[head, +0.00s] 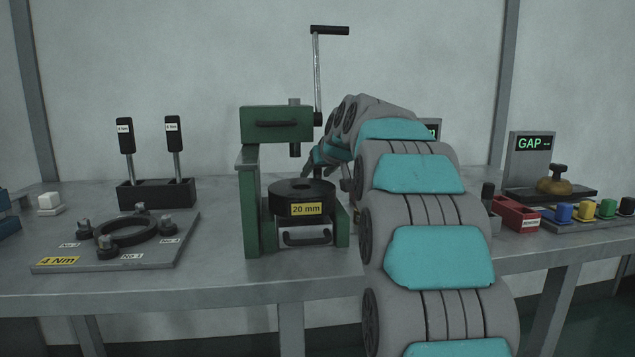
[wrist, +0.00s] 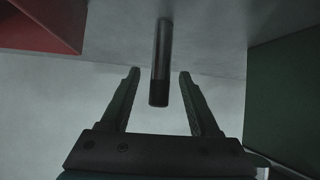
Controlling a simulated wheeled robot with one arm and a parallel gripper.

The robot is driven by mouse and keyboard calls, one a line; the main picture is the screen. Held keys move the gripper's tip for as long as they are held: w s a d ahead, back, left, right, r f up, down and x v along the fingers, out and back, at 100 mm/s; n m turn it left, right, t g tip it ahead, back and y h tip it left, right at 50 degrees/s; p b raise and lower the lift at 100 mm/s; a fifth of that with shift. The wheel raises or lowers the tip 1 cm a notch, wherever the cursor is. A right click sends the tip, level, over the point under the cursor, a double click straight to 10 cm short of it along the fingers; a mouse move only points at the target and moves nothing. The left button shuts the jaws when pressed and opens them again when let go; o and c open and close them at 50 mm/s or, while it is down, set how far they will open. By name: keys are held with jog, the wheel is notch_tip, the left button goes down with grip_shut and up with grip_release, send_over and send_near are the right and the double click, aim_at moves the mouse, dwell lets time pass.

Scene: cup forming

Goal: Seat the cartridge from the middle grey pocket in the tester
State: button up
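My gripper (wrist: 159,73) is open in the wrist view, its two dark fingers apart. A slim dark cylinder (wrist: 161,60), grey above and black at its near end, shows between the fingers with a gap on each side; I cannot tell whether it is a cartridge. A display (head: 433,126) with green characters is mostly hidden behind my arm. I cannot identify the tester or the grey pockets.
The press holds a black ring labelled 20 mm (head: 303,192). A red bin (head: 516,215), a GAP display (head: 534,158) and several coloured blocks stand right. A 4 Nm plate (head: 120,255) and a two-handled tool rack (head: 156,195) stand left. In the wrist view, green (wrist: 285,95) and red (wrist: 40,22) surfaces flank my gripper.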

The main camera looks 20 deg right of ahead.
grip_shut()
dwell(0.4)
jog(key=shift+s+r, duration=0.1)
